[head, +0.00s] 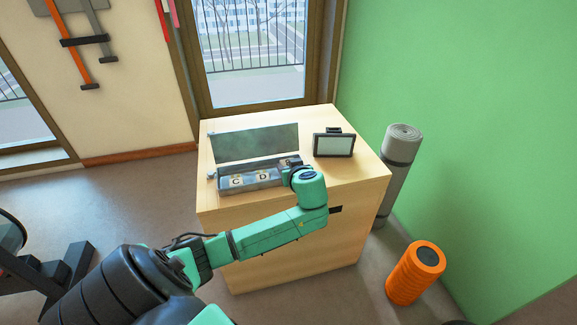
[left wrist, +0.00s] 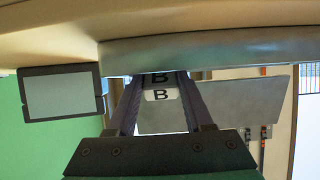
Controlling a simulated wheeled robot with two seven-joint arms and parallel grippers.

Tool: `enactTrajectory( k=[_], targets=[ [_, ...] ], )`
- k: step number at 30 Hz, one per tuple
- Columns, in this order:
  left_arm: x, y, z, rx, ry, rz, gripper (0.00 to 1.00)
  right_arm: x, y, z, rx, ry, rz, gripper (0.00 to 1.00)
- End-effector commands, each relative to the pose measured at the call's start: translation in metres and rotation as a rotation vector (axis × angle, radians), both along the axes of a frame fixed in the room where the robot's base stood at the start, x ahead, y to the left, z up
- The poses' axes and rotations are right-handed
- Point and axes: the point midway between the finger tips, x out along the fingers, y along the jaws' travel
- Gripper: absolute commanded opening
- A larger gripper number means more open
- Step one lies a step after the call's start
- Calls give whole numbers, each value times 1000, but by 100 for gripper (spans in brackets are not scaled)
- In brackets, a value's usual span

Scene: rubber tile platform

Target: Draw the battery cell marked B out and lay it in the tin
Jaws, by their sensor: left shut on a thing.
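A long grey metal box (head: 249,187) with its lid (head: 256,143) raised stands on the wooden cabinet. Pale labels C (head: 236,181) and D (head: 262,176) show in its left and middle parts. My left gripper (left wrist: 158,82) is at the box's right end, its fingers shut on the battery cell marked B (left wrist: 161,95). I cannot make out a separate tin. My right gripper is out of view.
A small dark-framed screen (head: 333,145) stands on the cabinet (head: 365,180) right of the box, close to my left wrist. The cabinet top is bare at the right front. A grey rolled mat (head: 398,170) and an orange roller (head: 414,275) stand on the floor at right.

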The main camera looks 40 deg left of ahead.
Motion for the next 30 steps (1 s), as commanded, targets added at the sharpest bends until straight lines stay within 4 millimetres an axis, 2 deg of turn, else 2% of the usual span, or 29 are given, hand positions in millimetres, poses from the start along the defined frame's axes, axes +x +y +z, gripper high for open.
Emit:
enactTrajectory(
  k=[11, 12, 14, 15, 25, 27, 30],
  targets=[
    [0, 0, -4, 1, -1, 0, 0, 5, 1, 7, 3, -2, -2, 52],
    [0, 0, -4, 1, -1, 0, 59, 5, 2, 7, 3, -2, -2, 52],
    [0, 0, -4, 0, 0, 0, 82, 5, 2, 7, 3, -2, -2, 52],
    [0, 0, -4, 0, 0, 0, 86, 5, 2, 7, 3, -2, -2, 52],
    [-2, -3, -3, -1, 0, -1, 86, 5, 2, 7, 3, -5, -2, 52],
    [-6, -9, 1, -2, 2, -2, 86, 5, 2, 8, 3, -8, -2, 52],
    [-17, -26, 13, -6, 0, -3, 86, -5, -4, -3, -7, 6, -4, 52]
  ],
)
